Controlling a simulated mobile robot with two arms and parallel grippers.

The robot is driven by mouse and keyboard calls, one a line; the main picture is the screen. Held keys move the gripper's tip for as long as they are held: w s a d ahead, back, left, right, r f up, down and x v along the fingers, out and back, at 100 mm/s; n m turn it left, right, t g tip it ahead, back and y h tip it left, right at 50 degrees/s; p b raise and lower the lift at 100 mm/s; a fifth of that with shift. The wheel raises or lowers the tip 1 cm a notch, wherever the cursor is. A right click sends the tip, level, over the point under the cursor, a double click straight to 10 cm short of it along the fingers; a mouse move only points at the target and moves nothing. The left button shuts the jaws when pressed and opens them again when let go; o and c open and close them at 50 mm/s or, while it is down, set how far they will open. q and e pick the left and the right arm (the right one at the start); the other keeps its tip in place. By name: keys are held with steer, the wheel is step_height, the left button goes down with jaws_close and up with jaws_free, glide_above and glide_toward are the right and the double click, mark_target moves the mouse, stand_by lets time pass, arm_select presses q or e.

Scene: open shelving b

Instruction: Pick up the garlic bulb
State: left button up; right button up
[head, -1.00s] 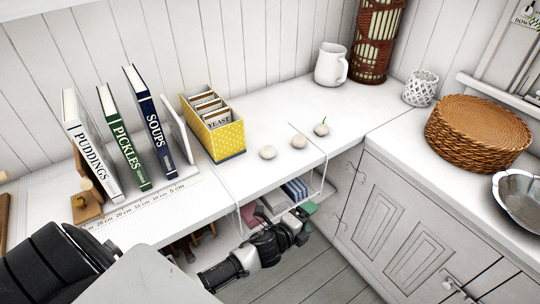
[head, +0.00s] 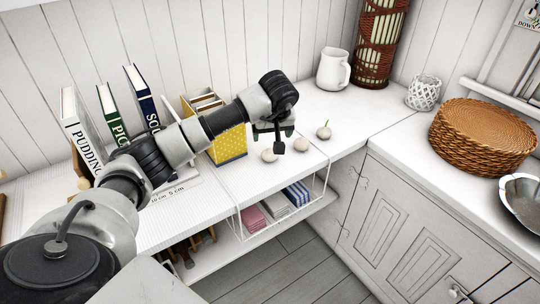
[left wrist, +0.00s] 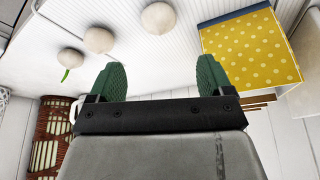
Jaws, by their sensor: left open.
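Three pale round bulbs stand in a slanting row on the white counter. One (head: 269,155) is nearest the yellow box, one (head: 301,145) is in the middle, and one (head: 324,132) has a green sprout. In the left wrist view they are near the top left: the plain ones (left wrist: 158,18) and (left wrist: 98,40), and the sprouted one (left wrist: 70,57). I cannot tell for sure which is garlic. My left gripper (head: 278,138) is above the counter by the first two bulbs; its green-padded fingers (left wrist: 160,78) are apart and empty. My right gripper is not in view.
A yellow dotted box (head: 230,145) of cards and upright books (head: 76,132) stand left, partly behind my arm. A white jug (head: 332,68), a tall wicker-covered vessel (head: 376,45) and a basket (head: 482,137) stand beyond. Folded cloths (head: 297,193) lie on the shelf below.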

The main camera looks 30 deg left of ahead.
mark_target(270, 149)
arm_select(q)
steer(key=x, duration=0.4)
steer(key=shift+w+f, duration=0.1)
steer(key=shift+f, duration=0.3)
steer(key=shift+s+d+p+x, duration=0.15)
steer(key=shift+p+x, duration=0.05)
steer(key=shift+x, duration=1.15)
steer(key=shift+s+d+p+x, duration=0.1)
steer(key=shift+p+x, duration=0.05)
steer(key=shift+x, duration=1.15)
steer(key=shift+f, duration=0.1)
steer(key=c, duration=1)
